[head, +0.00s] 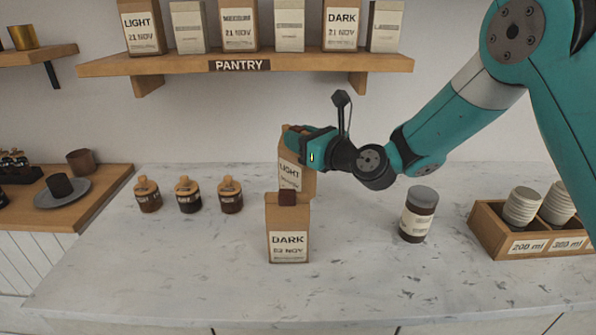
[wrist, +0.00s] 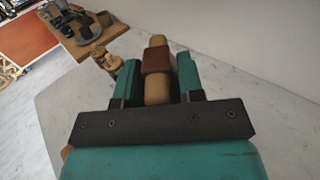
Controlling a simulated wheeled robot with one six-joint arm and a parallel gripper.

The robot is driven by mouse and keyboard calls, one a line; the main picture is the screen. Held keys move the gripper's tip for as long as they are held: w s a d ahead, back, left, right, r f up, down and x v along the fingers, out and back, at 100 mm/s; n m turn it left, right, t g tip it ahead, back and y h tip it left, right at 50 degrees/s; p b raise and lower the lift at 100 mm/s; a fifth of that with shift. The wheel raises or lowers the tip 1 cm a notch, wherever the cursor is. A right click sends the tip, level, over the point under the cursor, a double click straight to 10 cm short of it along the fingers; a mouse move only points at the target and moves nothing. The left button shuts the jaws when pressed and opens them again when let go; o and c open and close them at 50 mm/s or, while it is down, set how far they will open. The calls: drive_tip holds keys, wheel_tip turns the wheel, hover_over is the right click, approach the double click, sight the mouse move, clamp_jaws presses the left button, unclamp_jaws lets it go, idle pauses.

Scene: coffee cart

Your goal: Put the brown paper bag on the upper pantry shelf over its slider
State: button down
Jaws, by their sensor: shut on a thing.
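My gripper (head: 297,132) is shut on the top of a brown paper bag (head: 297,177) labelled LIGHT, above the back of the counter. The DARK bag in front hides part of its base, so I cannot tell whether it touches the counter. In the wrist view, its tan rolled top (wrist: 158,91) with a dark red-brown clip lies between my fingers (wrist: 156,85). A second brown paper bag (head: 288,236), labelled DARK, stands upright on the counter. The pantry shelf (head: 180,64) is above, holding several bags. I cannot make out a slider on it.
The marble counter (head: 180,265) is clear at front left. Three small jars (head: 188,196) stand at left. A dark jar (head: 418,215) and a wooden cup box (head: 490,232) are at right. The shelf bags, including LIGHT (head: 142,28) and DARK (head: 341,25), leave narrow gaps.

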sight(300, 166)
wheel_tip(300, 166, down, 7)
drive_tip(key=shift+r+b, duration=0.15)
drive_tip(key=shift+b, duration=0.25)
drive_tip(key=shift+f, duration=0.2)
drive_tip(key=c, duration=0.7)
unclamp_jaws()
drive_tip(key=shift+c, duration=0.2)
drive_tip(key=shift+r, duration=0.15)
